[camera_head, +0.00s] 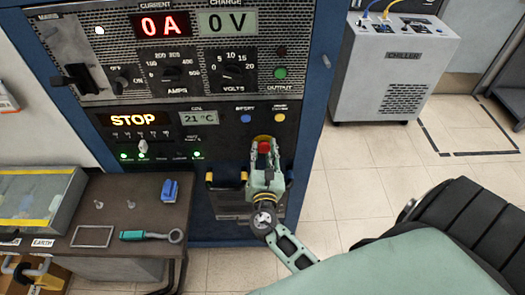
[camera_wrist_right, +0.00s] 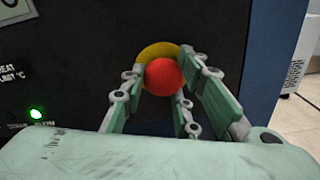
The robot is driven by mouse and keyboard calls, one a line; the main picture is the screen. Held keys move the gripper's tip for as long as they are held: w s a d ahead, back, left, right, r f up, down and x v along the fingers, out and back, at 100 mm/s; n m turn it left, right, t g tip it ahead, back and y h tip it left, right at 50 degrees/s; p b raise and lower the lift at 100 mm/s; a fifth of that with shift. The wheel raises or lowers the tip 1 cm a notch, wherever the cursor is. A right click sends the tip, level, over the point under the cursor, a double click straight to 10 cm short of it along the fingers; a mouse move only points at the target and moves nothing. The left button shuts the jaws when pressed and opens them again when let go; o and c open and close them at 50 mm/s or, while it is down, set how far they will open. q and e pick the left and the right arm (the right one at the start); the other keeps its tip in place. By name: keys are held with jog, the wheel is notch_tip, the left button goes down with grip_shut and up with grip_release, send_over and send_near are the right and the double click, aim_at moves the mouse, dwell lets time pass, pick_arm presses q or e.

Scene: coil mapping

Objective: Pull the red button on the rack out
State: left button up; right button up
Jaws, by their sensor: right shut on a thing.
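The red button (camera_head: 264,147) sits on the dark front panel of the rack (camera_head: 313,100), with a yellow ring behind it. In the right wrist view the round red button (camera_wrist_right: 164,77) shows in front of the yellow ring (camera_wrist_right: 158,50). My right gripper (camera_head: 265,152) is at the button, its fingers on either side of it. In the right wrist view the fingers of my right gripper (camera_wrist_right: 165,82) are closed around the button. Whether the button has moved out from the panel cannot be told. My left gripper is not in view.
A table (camera_head: 105,215) at the left holds a blue object (camera_head: 170,189), a teal-handled tool (camera_head: 145,236) and a clear case (camera_head: 40,195). A grey chiller (camera_head: 392,70) stands at the back right. Tiled floor (camera_head: 350,190) is free right of the rack.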

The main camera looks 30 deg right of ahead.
jog(key=shift+a+r, duration=0.1)
jog(key=shift+a, duration=0.05)
grip_shut()
jog(key=shift+v, duration=0.8)
jog(key=shift+w, duration=0.1)
jog(key=o, duration=1)
grip_release()
jog(key=shift+a, duration=0.1)
jog(key=shift+o, duration=0.2)
jog(key=shift+s, duration=0.25)
jog(key=v, duration=1.2)
